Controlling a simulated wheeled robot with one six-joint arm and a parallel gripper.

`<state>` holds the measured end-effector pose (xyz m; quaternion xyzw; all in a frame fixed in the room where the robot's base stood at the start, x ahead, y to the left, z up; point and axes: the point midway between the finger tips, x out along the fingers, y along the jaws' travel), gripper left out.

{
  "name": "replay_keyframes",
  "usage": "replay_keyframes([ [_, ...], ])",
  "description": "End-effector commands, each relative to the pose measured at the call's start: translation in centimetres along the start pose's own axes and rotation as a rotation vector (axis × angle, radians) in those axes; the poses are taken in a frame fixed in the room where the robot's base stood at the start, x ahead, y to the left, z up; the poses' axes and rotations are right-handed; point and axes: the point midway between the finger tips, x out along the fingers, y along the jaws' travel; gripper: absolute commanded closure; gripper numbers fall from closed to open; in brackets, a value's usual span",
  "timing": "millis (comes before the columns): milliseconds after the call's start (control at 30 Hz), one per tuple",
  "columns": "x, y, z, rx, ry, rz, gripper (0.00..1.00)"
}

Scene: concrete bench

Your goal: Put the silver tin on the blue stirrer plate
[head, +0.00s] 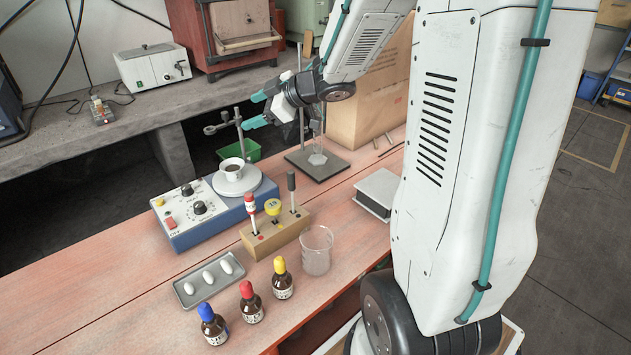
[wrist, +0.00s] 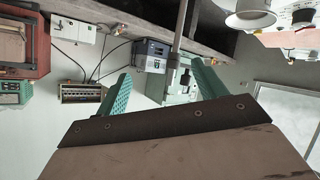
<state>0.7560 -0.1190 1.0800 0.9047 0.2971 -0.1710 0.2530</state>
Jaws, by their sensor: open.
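The blue stirrer plate (head: 183,236) stands on the red bench at left, with a pale control panel and a round top. A white cup (head: 233,169) of dark liquid sits over that round top.
A stand (head: 318,165) with a rod and glassware is close below my gripper. A wooden block (head: 275,232) with upright tools, a glass beaker (head: 317,250), a tray (head: 209,280) of white ovals and dropper bottles (head: 250,303) crowd the front. A large carton (head: 365,105) stands behind.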

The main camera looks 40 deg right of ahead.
Motion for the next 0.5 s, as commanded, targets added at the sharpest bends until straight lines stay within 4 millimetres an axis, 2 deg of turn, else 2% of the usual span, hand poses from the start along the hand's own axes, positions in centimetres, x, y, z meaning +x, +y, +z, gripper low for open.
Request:
replay_keyframes([
  [33,-0.6,1.0,-1.2,-0.008,-0.041,0.100,0.30],
  [100,-1.8,2.4,-2.1,0.005,-0.109,0.233,0.30],
  [200,-4.3,3.3,-2.8,0.053,-0.213,0.395,0.30],
  [267,-6.0,3.2,-3.0,0.099,-0.279,0.476,0.30],
  [367,-9.1,2.0,-2.7,0.198,-0.396,0.575,0.30],
  [467,-12.1,-0.8,-2.0,0.316,-0.518,0.619,0.30],
  [500,-13.2,-2.4,-1.6,0.369,-0.567,0.621,0.30],
])
